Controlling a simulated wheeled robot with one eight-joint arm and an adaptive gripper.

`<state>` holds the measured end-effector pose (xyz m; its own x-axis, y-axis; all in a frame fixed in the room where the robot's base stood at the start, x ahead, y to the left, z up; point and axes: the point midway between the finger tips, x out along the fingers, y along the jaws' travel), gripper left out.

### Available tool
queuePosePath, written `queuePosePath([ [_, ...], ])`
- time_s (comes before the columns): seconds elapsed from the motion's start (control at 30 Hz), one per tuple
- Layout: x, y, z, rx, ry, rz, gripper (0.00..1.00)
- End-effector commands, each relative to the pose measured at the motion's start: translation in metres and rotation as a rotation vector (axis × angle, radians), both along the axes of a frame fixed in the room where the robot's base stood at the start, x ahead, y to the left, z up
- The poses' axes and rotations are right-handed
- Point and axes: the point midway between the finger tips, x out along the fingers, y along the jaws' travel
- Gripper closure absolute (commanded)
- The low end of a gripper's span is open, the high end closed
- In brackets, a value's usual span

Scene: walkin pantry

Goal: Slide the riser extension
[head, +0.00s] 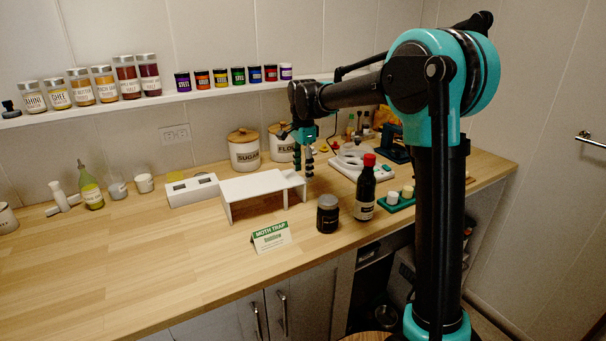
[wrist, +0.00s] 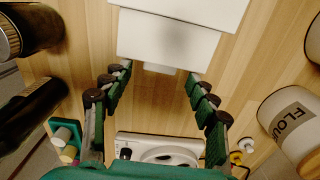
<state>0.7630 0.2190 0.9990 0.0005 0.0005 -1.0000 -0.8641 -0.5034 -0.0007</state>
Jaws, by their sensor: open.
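The white riser (head: 252,186) stands on the wooden counter, with its narrower extension (head: 294,179) at its right end. In the wrist view the riser (wrist: 190,10) is at the top edge, and the extension (wrist: 165,38) comes out below it with a small pale tab (wrist: 160,68) at its end. My gripper (head: 306,172) points down at the extension's right end. In the wrist view my gripper (wrist: 161,72) is open, its fingers apart on either side of the tab. Contact with the tab cannot be told.
Sugar (head: 244,151) and flour (head: 281,143) canisters stand behind. A white scale (head: 358,165) is to the right.

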Motion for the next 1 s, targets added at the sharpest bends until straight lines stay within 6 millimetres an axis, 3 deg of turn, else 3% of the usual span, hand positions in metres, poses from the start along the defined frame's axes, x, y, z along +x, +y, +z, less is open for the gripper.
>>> queuePosePath([
  [0.17,0.0,0.0,-0.014,0.0,0.0,0.0,0.41],
  [0.47,0.0,0.0,-0.016,0.0,0.0,0.0,0.41],
  [0.93,0.0,0.0,-0.016,0.0,0.0,0.0,0.97],
  [1.0,0.0,0.0,-0.016,0.0,0.0,0.0,1.0],
])
